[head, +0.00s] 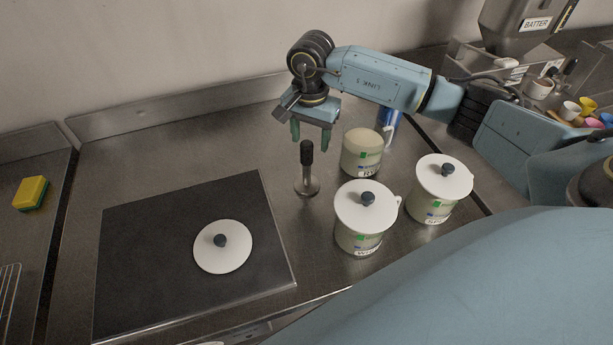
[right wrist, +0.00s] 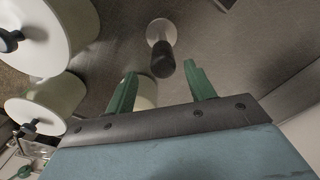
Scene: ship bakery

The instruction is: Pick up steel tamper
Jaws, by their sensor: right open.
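The steel tamper (head: 308,172) stands upright on the steel counter, with a black handle on top and a round metal base. My right gripper (head: 312,137) is open and empty, just above and behind the tamper's handle in the head view. In the right wrist view the tamper (right wrist: 162,55) lies beyond the gap between the two green fingertips of the right gripper (right wrist: 161,75), its dark handle end towards them. I see no contact between the fingers and the handle. My left gripper is not in view.
A blue can (head: 389,128) is behind. A dark mat (head: 150,250) with a loose white lid (head: 222,256) lies left. A sponge (head: 31,193) sits far left.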

